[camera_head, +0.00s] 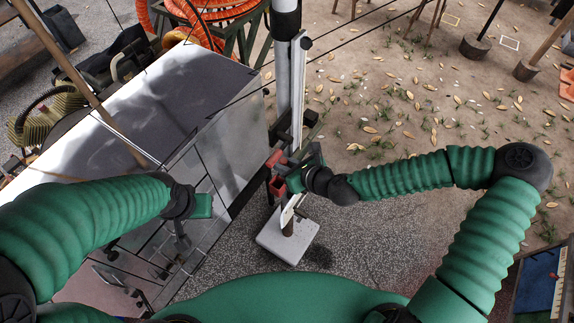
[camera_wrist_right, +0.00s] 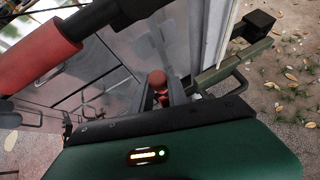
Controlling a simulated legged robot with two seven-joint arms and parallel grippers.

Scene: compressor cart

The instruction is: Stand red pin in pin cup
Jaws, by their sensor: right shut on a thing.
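My right gripper (camera_head: 284,180) reaches in from the right to the post beside the cart. In the right wrist view its two grey fingers (camera_wrist_right: 161,98) are shut on the red pin (camera_wrist_right: 158,81), whose round red head shows between them. In the head view I cannot pick the pin out from the red parts there. A small red box-like holder (camera_head: 277,186) sits by the gripper; I cannot tell whether it is the pin cup. My left gripper (camera_head: 201,206) hangs over the front side of the cart, its fingers not clear.
The grey cart body (camera_head: 165,95) fills the left. A pale upright post (camera_head: 297,95) rises from a light square base plate (camera_head: 288,236). A large red and black cylinder (camera_wrist_right: 40,58) is close at the wrist view's upper left.

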